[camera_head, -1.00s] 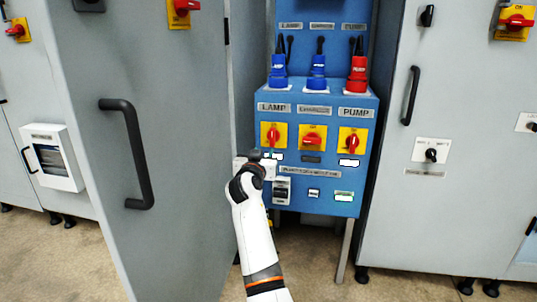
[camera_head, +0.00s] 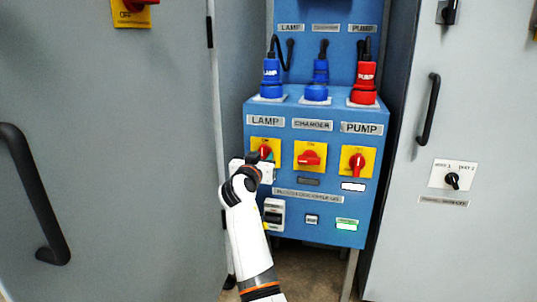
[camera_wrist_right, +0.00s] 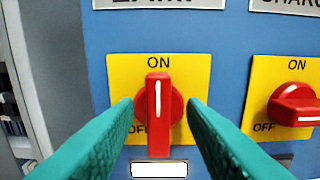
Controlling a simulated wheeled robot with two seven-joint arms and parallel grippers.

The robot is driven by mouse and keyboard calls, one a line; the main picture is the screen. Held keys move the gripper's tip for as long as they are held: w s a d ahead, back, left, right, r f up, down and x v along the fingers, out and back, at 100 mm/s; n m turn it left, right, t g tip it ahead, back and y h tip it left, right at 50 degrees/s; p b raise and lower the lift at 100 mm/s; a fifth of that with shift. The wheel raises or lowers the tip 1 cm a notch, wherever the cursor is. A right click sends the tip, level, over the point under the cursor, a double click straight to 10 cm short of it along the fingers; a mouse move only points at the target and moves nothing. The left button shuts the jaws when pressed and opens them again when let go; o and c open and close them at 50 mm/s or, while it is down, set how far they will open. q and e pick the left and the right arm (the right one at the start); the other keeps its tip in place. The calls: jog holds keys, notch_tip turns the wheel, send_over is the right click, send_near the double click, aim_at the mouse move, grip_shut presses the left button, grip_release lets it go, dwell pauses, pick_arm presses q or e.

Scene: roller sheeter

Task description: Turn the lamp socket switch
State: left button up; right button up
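The lamp socket switch is a red knob on a yellow plate (camera_head: 276,146) under the LAMP label on the blue panel. In the right wrist view the lamp knob (camera_wrist_right: 158,105) stands upright, its white line towards ON. My right gripper (camera_head: 258,160) is in front of this switch and covers part of it in the head view. In the wrist view its two teal fingers (camera_wrist_right: 160,125) are open, one on each side of the knob, with gaps visible. I cannot tell how deep the fingertips reach. My left gripper is out of view.
The charger switch (camera_head: 309,158), its knob horizontal, and the pump switch (camera_head: 357,162) sit to the right. Blue plugs (camera_head: 271,77) and a red plug (camera_head: 364,82) stand above. A grey cabinet door with a black handle (camera_head: 35,195) is close on the left.

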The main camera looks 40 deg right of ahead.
jog(key=shift+w, duration=0.1)
jog(key=shift+a+r, duration=0.1)
jog(key=shift+r, duration=0.05)
jog(key=shift+c, duration=0.7)
grip_shut()
